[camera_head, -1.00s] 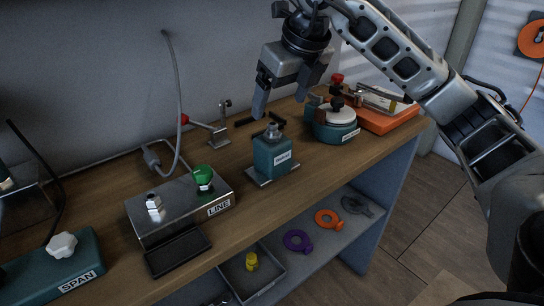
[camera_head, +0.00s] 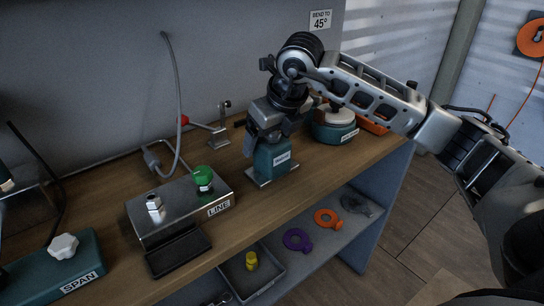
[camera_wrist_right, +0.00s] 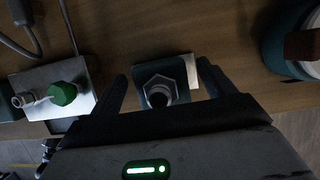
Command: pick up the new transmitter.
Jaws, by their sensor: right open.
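The transmitter, a teal block (camera_head: 276,160) with a small white label too small to read, stands upright on a metal plate on the wooden bench. The wrist view shows its hexagonal metal top fitting (camera_wrist_right: 159,92) from above. My right gripper (camera_head: 268,138) points down over the block, which hides part of its top in the head view. In the wrist view its open fingers (camera_wrist_right: 163,78) lie on either side of the block. Gaps show there, and I cannot tell how far down the fingers reach. My left gripper is not in view.
The metal LINE manifold (camera_head: 180,208) with a green knob (camera_head: 203,178) stands left of the block. A round teal device (camera_head: 335,128) stands behind right. A lever bracket (camera_head: 217,137) stands behind. The lower shelf holds colored tags (camera_head: 327,219) and a tray (camera_head: 277,272).

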